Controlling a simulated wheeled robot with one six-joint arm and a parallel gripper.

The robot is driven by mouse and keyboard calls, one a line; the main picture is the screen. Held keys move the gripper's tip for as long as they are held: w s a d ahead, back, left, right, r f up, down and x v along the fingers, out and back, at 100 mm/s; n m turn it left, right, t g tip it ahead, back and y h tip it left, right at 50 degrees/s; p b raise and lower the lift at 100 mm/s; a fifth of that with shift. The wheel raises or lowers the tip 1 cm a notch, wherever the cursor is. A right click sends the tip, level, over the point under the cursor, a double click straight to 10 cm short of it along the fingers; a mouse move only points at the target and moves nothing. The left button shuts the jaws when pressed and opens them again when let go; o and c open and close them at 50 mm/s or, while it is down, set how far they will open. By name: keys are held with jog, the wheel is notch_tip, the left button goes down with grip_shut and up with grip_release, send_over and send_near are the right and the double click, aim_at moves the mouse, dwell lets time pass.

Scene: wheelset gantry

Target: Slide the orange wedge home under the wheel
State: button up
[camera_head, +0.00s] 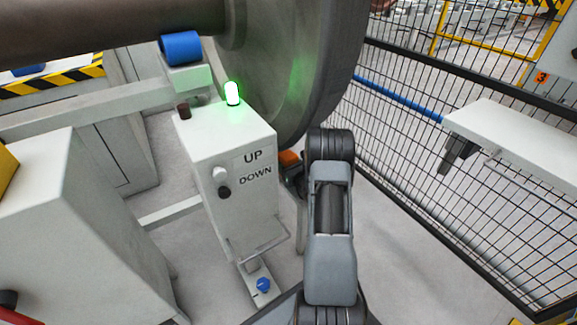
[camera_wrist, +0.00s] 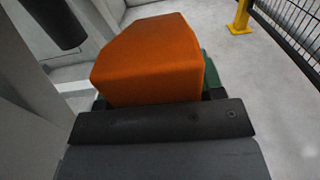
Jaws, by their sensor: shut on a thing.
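The orange wedge (camera_wrist: 150,62) fills the middle of the wrist view, just beyond the dark jaw bar of my gripper (camera_wrist: 158,103). My gripper is shut on it. In the head view only a small orange part of the wedge (camera_head: 289,158) shows between the control box and my arm. The large grey wheel (camera_head: 300,65) stands above and behind it in the head view. The wheel's bottom edge is hidden by the control box and my arm, so I cannot tell whether the wedge touches the wheel.
A control box (camera_head: 215,150) marked UP and DOWN, with a lit green lamp (camera_head: 232,93), stands close left of my arm. A black mesh fence (camera_head: 430,130) and a white table (camera_head: 520,145) are on the right. Bare floor lies between my arm and the fence.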

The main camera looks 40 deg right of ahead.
jog(key=o, duration=1.3)
jog(key=shift+s, duration=0.1)
jog(key=s+p, duration=0.1)
jog(key=s, duration=0.3)
jog(key=s+p, duration=0.1)
jog(key=s, duration=0.4)
jog(key=s+p, duration=0.2)
jog(key=s, duration=0.2)
jog(key=shift+s+a, duration=0.15)
jog(key=shift+a, duration=0.2)
jog(key=shift+s, duration=0.1)
